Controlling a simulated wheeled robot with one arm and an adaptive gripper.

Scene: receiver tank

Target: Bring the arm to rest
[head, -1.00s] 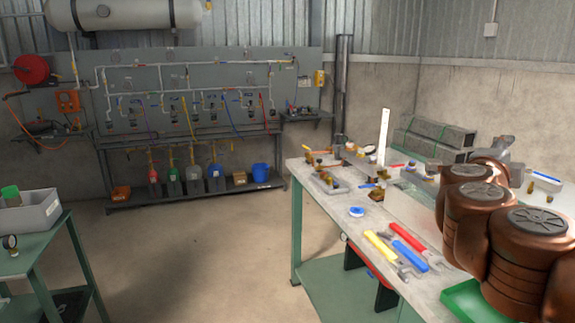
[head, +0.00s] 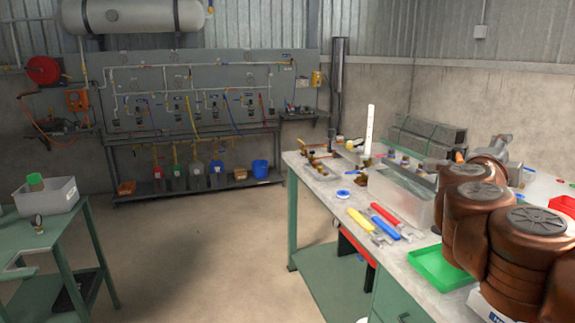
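My arm (head: 467,205), with copper-brown links and dark grey round caps, is folded at the right of the head view, in front of the workbench. A grey metal part (head: 492,148) shows just beyond the upper links. I cannot tell whether it belongs to my gripper. No fingertips can be made out, and the arm's links hide part of the bench behind them. I see nothing held.
The workbench (head: 335,213) at right carries wrenches with yellow, blue and red handles, a clear bin (head: 400,195) and a green tray (head: 440,268) close to my arm. A green table (head: 62,243) stands at left. Open floor (head: 200,250) lies between them.

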